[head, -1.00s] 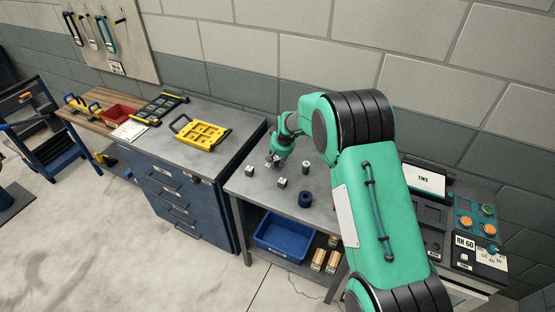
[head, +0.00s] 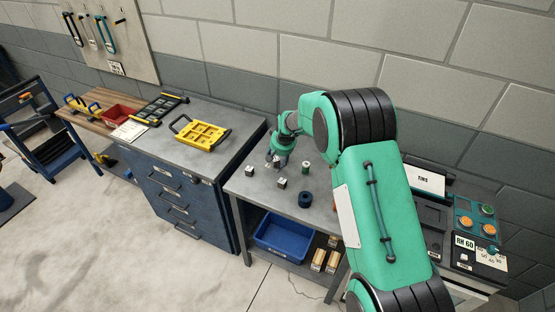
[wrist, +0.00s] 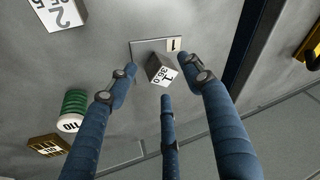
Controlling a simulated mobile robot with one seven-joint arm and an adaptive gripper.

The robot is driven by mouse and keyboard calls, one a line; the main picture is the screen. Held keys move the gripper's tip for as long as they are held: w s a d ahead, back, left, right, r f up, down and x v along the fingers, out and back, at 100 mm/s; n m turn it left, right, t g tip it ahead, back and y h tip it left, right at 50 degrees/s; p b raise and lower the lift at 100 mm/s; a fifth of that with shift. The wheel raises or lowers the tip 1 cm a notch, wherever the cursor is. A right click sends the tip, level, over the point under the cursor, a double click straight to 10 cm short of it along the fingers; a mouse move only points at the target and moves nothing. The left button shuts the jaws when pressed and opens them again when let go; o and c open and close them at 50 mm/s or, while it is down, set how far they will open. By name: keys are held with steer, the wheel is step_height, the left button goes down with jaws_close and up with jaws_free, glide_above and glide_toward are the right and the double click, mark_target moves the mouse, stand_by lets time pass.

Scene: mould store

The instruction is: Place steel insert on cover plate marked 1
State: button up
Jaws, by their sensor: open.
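The steel insert (wrist: 161,69), a small grey block with a white label reading 1 and 36.0, shows in the wrist view between and beyond my fingertips. It overlaps the near edge of the flat grey cover plate (wrist: 145,46), which bears a white 1 label at its right end. The insert sits at an angle to the plate; I cannot tell how fully it rests on it. My gripper (wrist: 160,84) has its three blue fingers spread open around the near side of the insert, with no clear grip. In the head view my gripper (head: 275,164) is low over the workbench.
Another labelled block, marked 2 (wrist: 60,12), a green cylinder (wrist: 73,108) and a brass-coloured block (wrist: 47,146) stand left in the wrist view. A dark ring (head: 305,199) lies on the bench. A blue cabinet with a yellow tray (head: 200,133) stands left, across a gap.

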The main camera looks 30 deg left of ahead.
steer(key=v, duration=1.1)
steer(key=shift+p, duration=0.4)
steer(key=shift+r, duration=0.15)
steer(key=shift+d, duration=0.1)
